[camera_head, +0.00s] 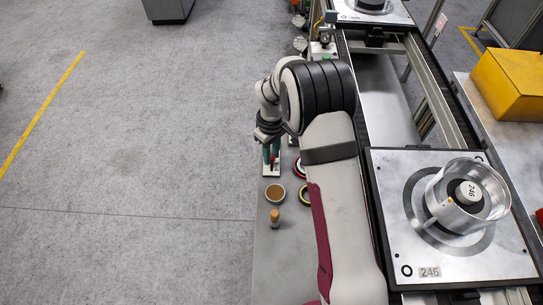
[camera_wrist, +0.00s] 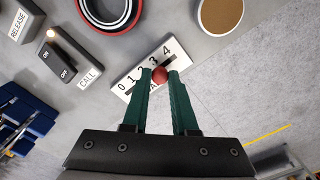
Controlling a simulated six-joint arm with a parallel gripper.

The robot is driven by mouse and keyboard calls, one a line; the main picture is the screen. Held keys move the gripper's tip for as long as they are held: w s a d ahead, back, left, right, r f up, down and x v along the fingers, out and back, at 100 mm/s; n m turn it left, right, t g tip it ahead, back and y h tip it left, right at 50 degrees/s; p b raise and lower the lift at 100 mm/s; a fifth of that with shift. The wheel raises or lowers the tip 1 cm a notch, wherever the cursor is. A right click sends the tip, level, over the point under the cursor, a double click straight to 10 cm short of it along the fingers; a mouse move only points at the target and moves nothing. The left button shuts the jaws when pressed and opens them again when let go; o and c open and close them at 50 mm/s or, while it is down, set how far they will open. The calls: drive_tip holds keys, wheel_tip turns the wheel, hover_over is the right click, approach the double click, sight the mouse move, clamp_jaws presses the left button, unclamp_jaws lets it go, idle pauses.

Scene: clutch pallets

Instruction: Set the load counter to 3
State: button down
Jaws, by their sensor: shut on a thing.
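The load counter (camera_wrist: 185,57) is a white plate marked 0 to 4 with a red ball knob (camera_wrist: 160,75). In the wrist view the knob appears beside the 3, slightly toward the 2; its raised height makes the exact mark hard to tell. My gripper (camera_wrist: 161,73) has its two green fingers shut on the knob, one on each side. The fingers hide part of the plate and its slot. In the head view my gripper (camera_head: 271,154) reaches down over the counter plate (camera_head: 271,170), left of my arm.
In the wrist view, an ON/OFF switch (camera_wrist: 56,62), a CALL label (camera_wrist: 90,76) and a RELEASE label (camera_wrist: 18,26) lie left. A red-rimmed dish (camera_wrist: 134,22) and a brown-topped round (camera_wrist: 222,14) are near the counter. A pallet (camera_head: 395,160) stands right of my arm.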

sight(272, 158)
drive_tip(key=c, duration=0.7)
unclamp_jaws()
drive_tip(key=shift+r, duration=0.1)
wheel_tip(272, 158, up, 16)
drive_tip(key=s+d+r+m, duration=0.2)
drive_tip(key=s+m, duration=0.1)
drive_tip(key=s, duration=0.4)
drive_tip(key=s+d+r+m+y, duration=0.1)
drive_tip(key=s+d+r+m, duration=0.15)
drive_tip(key=s, duration=0.35)
drive_tip(key=s+d+r+m, duration=0.2)
drive_tip(key=s+d+m, duration=0.15)
drive_tip(key=s, duration=0.35)
drive_tip(key=s+f+m, duration=0.3)
drive_tip(key=s+m, duration=0.2)
drive_tip(key=s, duration=0.6)
drive_tip(key=shift+s+f+m+y, duration=0.25)
drive_tip(key=shift+m+y, duration=0.05)
drive_tip(key=shift+y, duration=0.1)
